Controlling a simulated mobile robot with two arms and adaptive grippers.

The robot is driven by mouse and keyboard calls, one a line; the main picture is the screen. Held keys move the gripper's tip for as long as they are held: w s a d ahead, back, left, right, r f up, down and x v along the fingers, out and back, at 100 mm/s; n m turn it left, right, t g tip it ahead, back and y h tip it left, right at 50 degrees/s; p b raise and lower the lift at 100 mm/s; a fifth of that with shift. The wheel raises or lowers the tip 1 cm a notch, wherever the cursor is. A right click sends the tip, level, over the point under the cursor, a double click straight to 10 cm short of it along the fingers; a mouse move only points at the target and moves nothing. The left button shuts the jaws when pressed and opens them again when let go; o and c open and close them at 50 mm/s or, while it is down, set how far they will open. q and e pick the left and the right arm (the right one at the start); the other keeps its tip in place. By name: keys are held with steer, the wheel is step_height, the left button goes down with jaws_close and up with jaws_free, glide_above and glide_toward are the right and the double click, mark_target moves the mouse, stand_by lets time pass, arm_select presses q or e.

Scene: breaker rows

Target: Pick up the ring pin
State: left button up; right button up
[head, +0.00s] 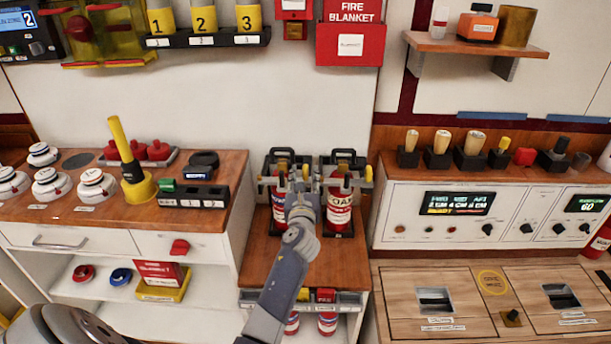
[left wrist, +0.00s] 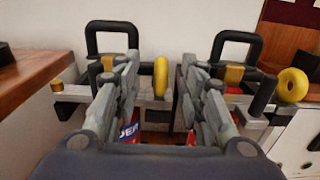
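Two red extinguishers with black handles stand side by side in a rack; the left one (head: 280,212) is partly hidden by my gripper, and the right one (head: 339,213) reads "OA". In the left wrist view, a yellow ring pin (left wrist: 160,76) juts from the left extinguisher's valve. A second yellow ring (left wrist: 292,85) is at the right extinguisher; it also shows in the head view (head: 368,174). My left gripper (left wrist: 160,72) is open, its fingers on either side of the first ring with visible gaps. It reaches the left extinguisher in the head view (head: 301,188). My right gripper is not in view.
The extinguishers stand on a low wooden shelf (head: 308,262). A counter (head: 75,218) with detectors and a yellow-handled plunger (head: 127,160) is on the left. A control panel (head: 490,212) is close on the right. The white wall (head: 290,105) is just behind.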

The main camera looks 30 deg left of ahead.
mark_target(305, 174)
arm_select(q)
steer(key=x, duration=0.4)
steer(key=shift+w+f+b, duration=0.15)
steer(key=shift+b, duration=0.15)
jaws_close()
